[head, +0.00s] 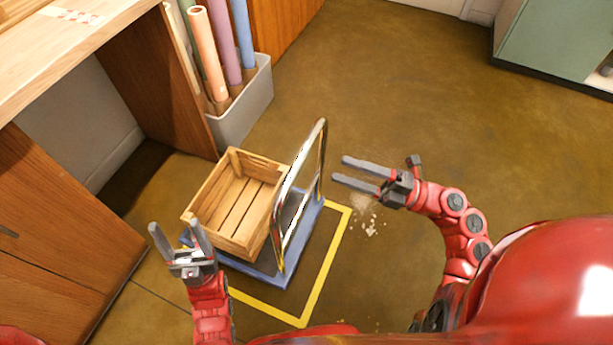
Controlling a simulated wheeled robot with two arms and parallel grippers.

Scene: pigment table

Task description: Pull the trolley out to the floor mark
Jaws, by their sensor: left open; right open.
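The trolley (265,275) is a low blue platform with an upright metal push handle (300,190) on its right side. A wooden slatted crate (236,203) stands on it. A yellow outline on the floor (327,270) shows along the trolley's right and near sides; the trolley sits at least partly inside it, and the far left part is hidden. My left gripper (176,232) is open and empty at the crate's near left corner; I cannot tell if it touches. My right gripper (338,169) is open and empty, just right of the handle and apart from it.
A grey bin (245,108) with several coloured rolls stands behind the trolley, beside a wooden bench (60,55). A wooden cabinet (60,240) is at the left. Pale crumbs (369,220) lie on the floor under my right gripper. The floor at the right is mostly clear, up to a green cabinet (555,40).

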